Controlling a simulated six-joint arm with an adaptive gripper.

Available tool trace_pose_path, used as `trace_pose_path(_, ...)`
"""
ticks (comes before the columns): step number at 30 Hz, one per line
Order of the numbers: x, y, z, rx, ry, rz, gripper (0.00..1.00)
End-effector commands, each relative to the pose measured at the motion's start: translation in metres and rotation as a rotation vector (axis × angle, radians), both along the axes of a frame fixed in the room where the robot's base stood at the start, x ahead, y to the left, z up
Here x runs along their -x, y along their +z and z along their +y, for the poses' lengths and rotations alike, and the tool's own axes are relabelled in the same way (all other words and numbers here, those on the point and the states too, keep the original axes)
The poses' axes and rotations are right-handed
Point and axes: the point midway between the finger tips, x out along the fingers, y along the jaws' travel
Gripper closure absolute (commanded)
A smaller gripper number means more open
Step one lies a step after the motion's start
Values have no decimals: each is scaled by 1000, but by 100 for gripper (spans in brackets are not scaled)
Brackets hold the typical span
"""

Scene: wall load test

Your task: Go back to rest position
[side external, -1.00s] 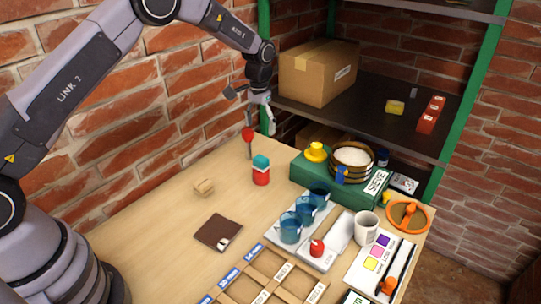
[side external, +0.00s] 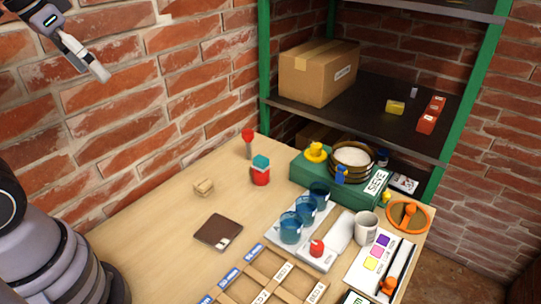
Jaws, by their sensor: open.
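My gripper (side external: 84,60) is at the upper left of the side external view, raised high in front of the brick wall. It is open, and I see nothing held in it. Its upper part and most of my arm are cut off by the top and left edges of the picture. It is well apart from everything on the wooden table (side external: 145,232).
The table bears a red jar with a teal lid (side external: 261,171), a brown wallet (side external: 218,231), blue cups (side external: 291,228), a white mug (side external: 365,228), a green sieve box (side external: 318,178) and a wooden tray (side external: 262,277). A shelf (side external: 365,123) holds a cardboard box (side external: 318,73). The table's left part is mostly clear.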

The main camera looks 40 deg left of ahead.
Motion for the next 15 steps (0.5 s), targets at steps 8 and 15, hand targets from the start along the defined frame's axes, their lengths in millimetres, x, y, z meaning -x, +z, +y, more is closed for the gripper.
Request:
trace_pose_path(8,45,-18,1,-3,1,-54,29)
trace_pose_path(15,45,-18,1,-3,1,-54,29)
